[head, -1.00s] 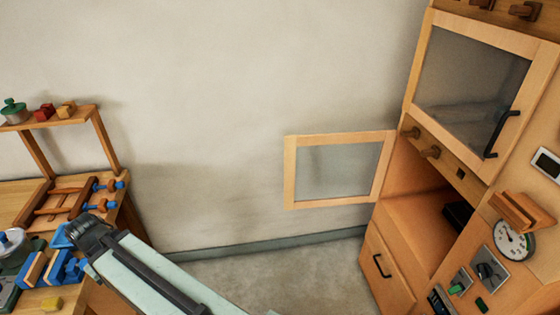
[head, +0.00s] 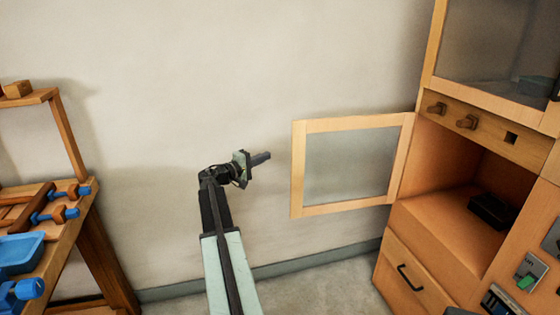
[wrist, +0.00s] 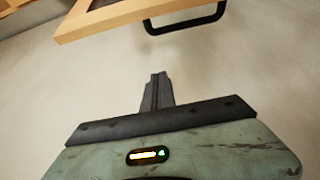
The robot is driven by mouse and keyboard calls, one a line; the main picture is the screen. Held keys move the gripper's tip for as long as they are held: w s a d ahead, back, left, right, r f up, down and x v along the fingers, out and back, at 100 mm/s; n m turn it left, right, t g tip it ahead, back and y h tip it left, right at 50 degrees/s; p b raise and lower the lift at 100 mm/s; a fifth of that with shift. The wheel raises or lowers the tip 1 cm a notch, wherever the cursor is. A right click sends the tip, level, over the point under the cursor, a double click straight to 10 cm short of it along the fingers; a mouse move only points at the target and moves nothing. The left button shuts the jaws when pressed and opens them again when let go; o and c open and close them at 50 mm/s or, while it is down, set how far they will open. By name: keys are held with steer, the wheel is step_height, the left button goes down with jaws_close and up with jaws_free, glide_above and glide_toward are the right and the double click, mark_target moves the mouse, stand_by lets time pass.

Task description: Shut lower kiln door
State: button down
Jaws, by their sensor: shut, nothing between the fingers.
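The lower kiln door (head: 297,170) stands swung wide open to the left of the kiln, a wooden frame around a glass pane. Its hinge side meets the kiln's left edge. My gripper (head: 268,156) is shut and empty, just left of the door's free edge and apart from it. In the wrist view my closed fingers (wrist: 158,80) point toward a wooden frame edge (wrist: 110,20) with a black handle (wrist: 190,22), with a gap between. The open lower chamber (head: 445,215) shows a dark block inside.
The kiln cabinet (head: 475,135) fills the right, with an upper glass door (head: 490,50), wooden knobs and a drawer (head: 405,275) below the chamber. A wooden workbench (head: 60,245) with blue tools stands at left. Bare wall and floor lie between.

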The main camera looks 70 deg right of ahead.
steer(key=s+d, duration=0.6)
steer(key=s, duration=0.1)
steer(key=shift+s+d, duration=0.1)
stand_by(0.4)
